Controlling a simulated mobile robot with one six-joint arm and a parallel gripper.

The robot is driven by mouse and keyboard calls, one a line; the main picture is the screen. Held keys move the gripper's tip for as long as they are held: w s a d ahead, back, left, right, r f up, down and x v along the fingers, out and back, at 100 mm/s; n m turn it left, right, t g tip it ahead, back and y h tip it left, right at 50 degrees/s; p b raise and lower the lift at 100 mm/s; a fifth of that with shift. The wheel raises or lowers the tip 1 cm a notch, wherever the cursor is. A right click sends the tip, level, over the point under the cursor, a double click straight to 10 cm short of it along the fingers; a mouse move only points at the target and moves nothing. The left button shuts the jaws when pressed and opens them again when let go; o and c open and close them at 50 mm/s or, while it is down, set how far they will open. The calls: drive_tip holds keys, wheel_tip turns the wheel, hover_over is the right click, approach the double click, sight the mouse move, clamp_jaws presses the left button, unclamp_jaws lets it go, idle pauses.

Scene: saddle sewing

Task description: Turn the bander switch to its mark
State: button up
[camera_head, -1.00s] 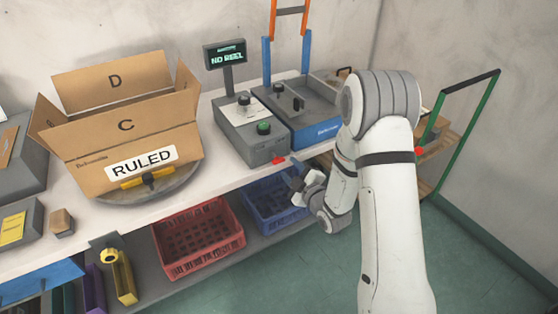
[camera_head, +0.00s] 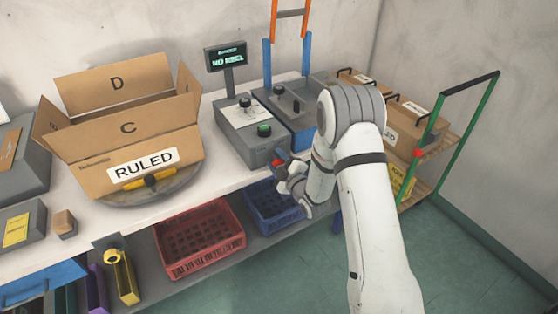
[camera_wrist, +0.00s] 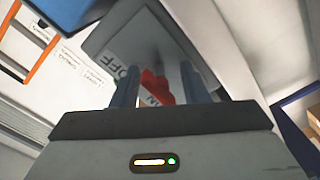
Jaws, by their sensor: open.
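The bander is a grey box (camera_head: 247,131) on the bench, with a black knob and a green knob on top. Its red switch (camera_wrist: 157,86) shows in the wrist view against a pale plate with "OFF" lettering (camera_wrist: 124,78); other lettering is partly covered. My gripper (camera_wrist: 160,70) is open, with one finger on each side of the red switch in that view. Contact cannot be told. In the head view my gripper (camera_head: 282,172) is at the box's front right corner, by the bench edge. The switch's mark cannot be made out.
A display (camera_head: 226,57) reads "NO REEL". A blue-fronted machine (camera_head: 297,119) stands right of the bander. An open carton (camera_head: 130,150) marked "RULED" sits on a turntable at left. Red (camera_head: 199,243) and blue (camera_head: 272,211) crates lie below. A cart (camera_head: 440,135) with boxes stands right.

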drive_tip(key=shift+c, duration=0.4)
clamp_jaws()
drive_tip(key=shift+d, duration=0.2)
drive_tip(key=shift+a, duration=0.1)
drive_tip(key=shift+f+b, duration=0.1)
drive_tip(key=shift+b, duration=0.35)
drive_tip(key=m+b, duration=0.3)
drive_tip(key=shift+f+b, duration=0.1)
drive_tip(key=shift+b, duration=0.25)
drive_tip(key=m+b, duration=0.5)
drive_tip(key=shift+a, duration=0.1)
drive_tip(key=m+b, duration=0.2)
drive_tip(key=m, duration=0.1)
drive_tip(key=m+b, duration=0.1)
drive_tip(key=shift+r+m, duration=0.3)
drive_tip(key=shift+m, duration=0.1)
drive_tip(key=shift+w+r+m+b, duration=0.1)
drive_tip(key=shift+m+b, duration=0.65)
drive_tip(key=shift+m, duration=1.25)
